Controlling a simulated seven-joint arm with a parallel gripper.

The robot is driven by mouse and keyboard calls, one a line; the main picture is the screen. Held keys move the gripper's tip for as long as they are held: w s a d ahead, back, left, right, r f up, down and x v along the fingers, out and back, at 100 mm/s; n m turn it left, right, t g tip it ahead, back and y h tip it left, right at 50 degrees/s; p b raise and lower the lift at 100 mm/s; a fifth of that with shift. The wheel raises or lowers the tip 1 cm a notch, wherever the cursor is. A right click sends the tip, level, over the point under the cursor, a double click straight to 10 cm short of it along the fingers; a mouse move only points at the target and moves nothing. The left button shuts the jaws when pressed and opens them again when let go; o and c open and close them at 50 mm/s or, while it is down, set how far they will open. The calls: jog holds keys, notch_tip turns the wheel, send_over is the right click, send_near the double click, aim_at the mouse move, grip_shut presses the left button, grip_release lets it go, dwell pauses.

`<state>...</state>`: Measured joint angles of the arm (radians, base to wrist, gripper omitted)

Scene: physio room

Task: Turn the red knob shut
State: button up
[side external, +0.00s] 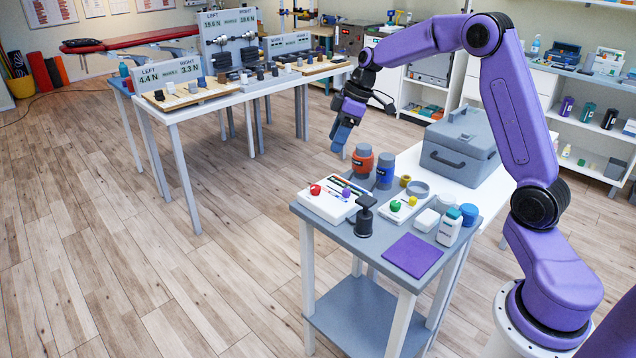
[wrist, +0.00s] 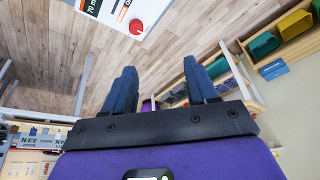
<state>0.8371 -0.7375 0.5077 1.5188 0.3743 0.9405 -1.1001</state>
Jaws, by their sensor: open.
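The red knob (side external: 315,189) sits at the left end of a white panel (side external: 331,211) on the small grey table. A purple knob (side external: 346,192) is on the same panel. In the wrist view a red knob (wrist: 136,26) shows at the top, on the edge of a white panel with dark and orange markings. My gripper (side external: 341,147) hangs in the air above and behind the table, apart from the red knob. In the wrist view its blue fingers (wrist: 160,68) are spread, with nothing held between them.
An orange jar (side external: 362,163) and a blue jar (side external: 385,172) stand behind the panel. A dark upright post (side external: 364,217) stands in front of it.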

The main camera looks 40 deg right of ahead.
jog(key=w+d, duration=0.2)
jog(key=d, duration=0.2)
send_near(315, 186)
jog(key=shift+t, duration=0.3)
jog(key=x, duration=0.8)
jog(key=shift+s+a+f, duration=0.1)
jog(key=shift+s+f, duration=0.1)
jog(key=shift+s, duration=0.2)
jog(key=c, duration=1)
